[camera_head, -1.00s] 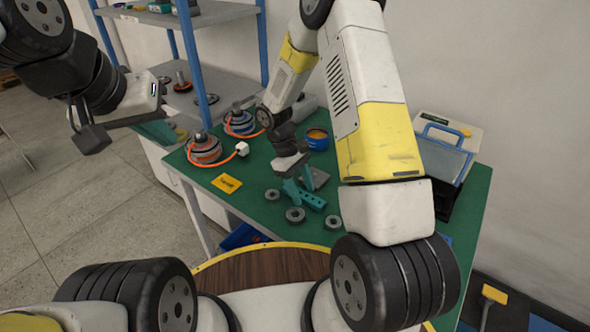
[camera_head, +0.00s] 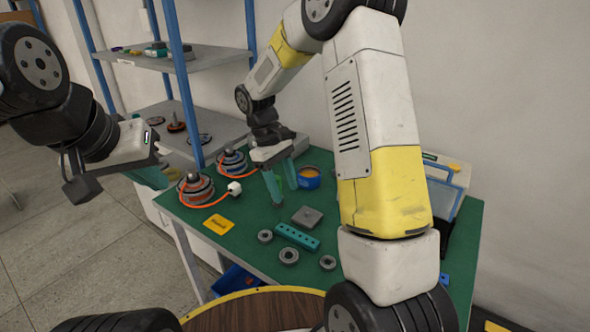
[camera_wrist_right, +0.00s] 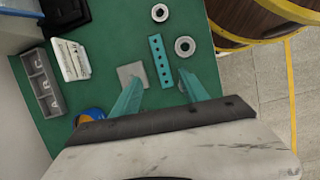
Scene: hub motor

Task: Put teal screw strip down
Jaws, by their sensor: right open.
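The teal screw strip (camera_head: 297,236), a bar with a row of holes, lies flat on the green table. It also shows in the right wrist view (camera_wrist_right: 160,61), lying ahead of the fingers. My right gripper (camera_head: 283,188) is above the table behind the strip, apart from it. Its two teal fingers (camera_wrist_right: 160,92) are spread and empty.
Grey rings (camera_head: 289,256) and a grey square plate (camera_head: 307,217) lie near the strip. Shelving (camera_head: 190,58) rises behind.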

